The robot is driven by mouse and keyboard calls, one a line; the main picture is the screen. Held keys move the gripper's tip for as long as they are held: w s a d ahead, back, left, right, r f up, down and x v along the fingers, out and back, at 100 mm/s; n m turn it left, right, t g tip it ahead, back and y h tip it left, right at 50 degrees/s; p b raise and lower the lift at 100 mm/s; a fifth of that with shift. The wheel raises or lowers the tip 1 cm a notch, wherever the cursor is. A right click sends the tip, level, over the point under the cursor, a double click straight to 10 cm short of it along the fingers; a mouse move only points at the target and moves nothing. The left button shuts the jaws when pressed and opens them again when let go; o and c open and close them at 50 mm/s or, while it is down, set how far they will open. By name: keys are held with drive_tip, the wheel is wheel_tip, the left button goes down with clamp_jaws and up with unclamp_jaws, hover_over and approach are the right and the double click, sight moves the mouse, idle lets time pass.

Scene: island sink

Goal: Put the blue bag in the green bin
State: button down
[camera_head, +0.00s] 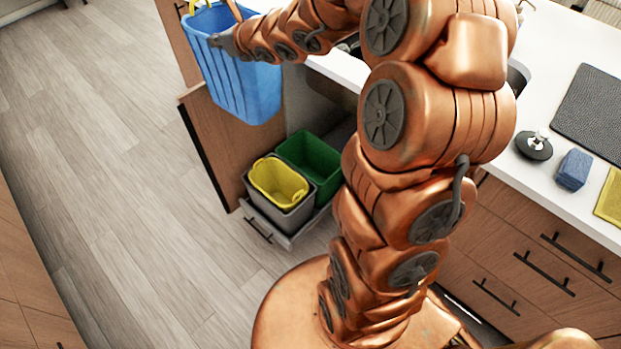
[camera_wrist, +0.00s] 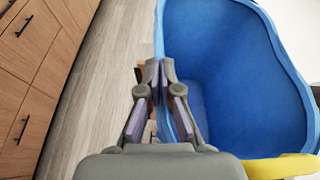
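The blue bag (camera_head: 243,85) looks like a deep, ribbed, open-topped blue tub with yellow handles. It hangs upright in the air at the upper left of the head view, above and left of the bins. In the wrist view its empty inside (camera_wrist: 235,70) fills the right half. My gripper (camera_wrist: 160,75) is shut on its rim, one finger outside and one inside. In the head view my gripper (camera_head: 222,42) is at the bag's upper edge. The green bin (camera_head: 322,162) stands in a pulled-out drawer, partly hidden by my arm; its visible inside looks empty.
A grey bin with a yellow liner (camera_head: 279,184) stands beside the green bin in the drawer (camera_head: 270,232). A wooden cabinet panel (camera_head: 222,140) stands behind at left. The white counter (camera_head: 545,75) holds a blue sponge (camera_head: 574,169) and a dark mat. The left floor is clear.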

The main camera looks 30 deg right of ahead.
drive_tip(key=d+f+b, duration=0.8)
drive_tip(key=f+b, duration=0.5)
drive_tip(key=f, duration=0.4)
drive_tip(key=d+f+h+b, duration=0.1)
drive_tip(key=d+f+b, duration=0.7)
drive_tip(key=f+b, duration=0.7)
drive_tip(key=d+f+b, duration=0.8)
drive_tip(key=f+b, duration=0.4)
drive_tip(key=f, duration=0.7)
wheel_tip(320, 180, down, 18)
drive_tip(key=m+b, duration=0.1)
drive_tip(key=b, duration=0.6)
drive_tip(key=shift+w, duration=0.25)
drive_tip(key=shift+a+f, duration=0.1)
drive_tip(key=c, duration=1.3)
unclamp_jaws()
